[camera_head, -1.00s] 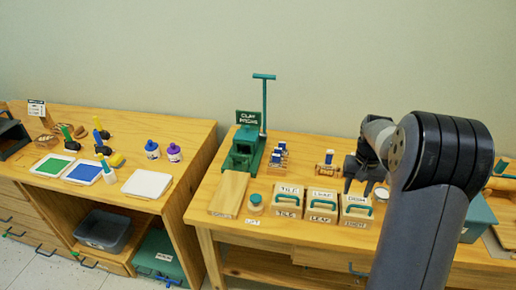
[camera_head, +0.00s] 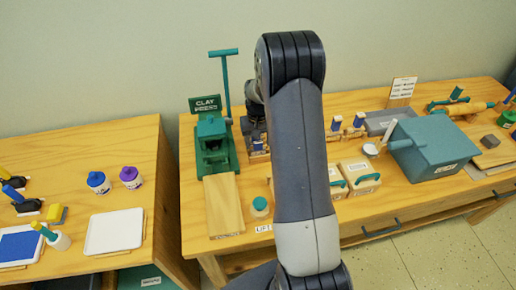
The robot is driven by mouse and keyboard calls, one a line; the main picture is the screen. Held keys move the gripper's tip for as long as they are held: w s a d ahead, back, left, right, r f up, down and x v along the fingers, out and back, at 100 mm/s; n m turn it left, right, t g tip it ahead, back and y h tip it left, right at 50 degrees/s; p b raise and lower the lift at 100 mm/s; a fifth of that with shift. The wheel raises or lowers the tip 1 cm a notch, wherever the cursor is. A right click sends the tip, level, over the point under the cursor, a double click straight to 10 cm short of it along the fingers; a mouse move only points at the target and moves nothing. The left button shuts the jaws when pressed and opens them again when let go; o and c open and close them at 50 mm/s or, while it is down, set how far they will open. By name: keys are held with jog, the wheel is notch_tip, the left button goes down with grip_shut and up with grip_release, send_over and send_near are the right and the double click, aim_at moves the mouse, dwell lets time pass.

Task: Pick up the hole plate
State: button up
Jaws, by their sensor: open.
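Several small wooden pieces with blue tops stand behind the lidded boxes. One (camera_head: 258,141) shows beside the clay press, and two more (camera_head: 335,124) (camera_head: 359,120) show right of my arm. I cannot tell which is the hole plate; no plate face with holes is clear, and it may be hidden. The green clay press (camera_head: 211,140) stands at the left of the right-hand table. My gripper (camera_head: 251,124) is open, mostly hidden behind my arm, close to the blue-topped piece by the press. Contact cannot be seen.
A wooden board (camera_head: 223,205) lies before the press, with a green-lidded jar (camera_head: 260,207) beside it. Cream boxes with green handles (camera_head: 359,178) are partly behind my arm. A teal box (camera_head: 432,150) stands right. A gap separates the left table (camera_head: 85,150).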

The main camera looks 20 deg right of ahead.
jog(key=shift+f, duration=0.6)
jog(key=shift+c, duration=0.5)
